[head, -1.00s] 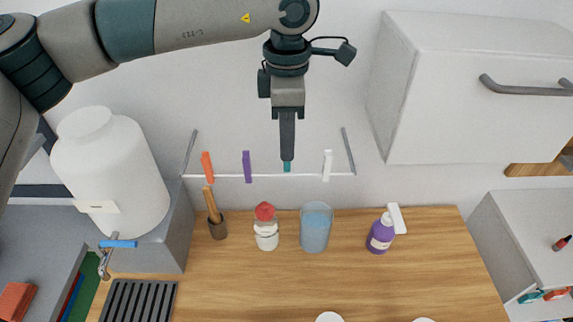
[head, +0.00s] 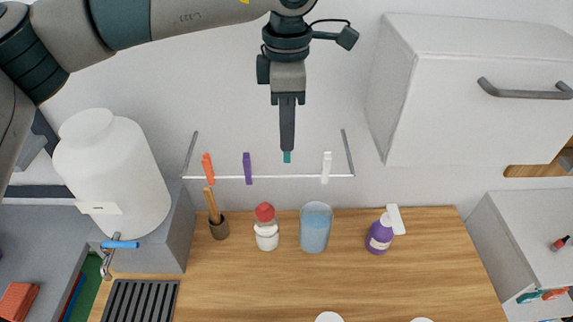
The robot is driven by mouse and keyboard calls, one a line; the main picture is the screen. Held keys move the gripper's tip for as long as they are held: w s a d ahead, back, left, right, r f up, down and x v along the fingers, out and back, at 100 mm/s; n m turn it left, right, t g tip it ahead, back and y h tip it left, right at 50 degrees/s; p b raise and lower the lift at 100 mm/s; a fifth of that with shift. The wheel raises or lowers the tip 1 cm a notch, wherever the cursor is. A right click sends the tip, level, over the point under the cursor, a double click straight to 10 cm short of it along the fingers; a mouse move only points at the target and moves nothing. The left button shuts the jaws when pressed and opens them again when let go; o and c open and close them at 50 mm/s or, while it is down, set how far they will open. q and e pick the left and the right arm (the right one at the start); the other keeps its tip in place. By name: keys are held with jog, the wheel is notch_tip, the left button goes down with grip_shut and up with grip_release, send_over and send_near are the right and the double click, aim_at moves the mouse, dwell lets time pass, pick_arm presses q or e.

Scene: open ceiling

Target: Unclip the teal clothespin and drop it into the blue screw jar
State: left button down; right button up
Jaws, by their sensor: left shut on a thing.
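The teal clothespin (head: 287,157) shows as a small teal end just below my left gripper's fingertips. My left gripper (head: 287,146) is shut on it, pointing down. Its lower end appears above the white line (head: 262,177), with a gap between them in the picture; the fingers hide the rest of it. The blue jar (head: 315,232) stands on the wooden counter, below and slightly right of the gripper in the picture. It looks translucent, and I see no lid on it. My right gripper is not in view.
Orange (head: 208,168), purple (head: 247,168) and white (head: 326,167) clothespins are on the line. A red-capped bottle (head: 266,236) stands just left of the jar, a purple spray bottle (head: 380,237) to its right. A wall cabinet (head: 450,110) is at upper right.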

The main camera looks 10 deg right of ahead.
pick_arm(q)
notch_tip(320, 180, up, 3)
jog(key=shift+r+p, duration=0.15)
jog(key=shift+p, duration=0.3)
jog(key=shift+s, duration=0.1)
dwell(0.5)
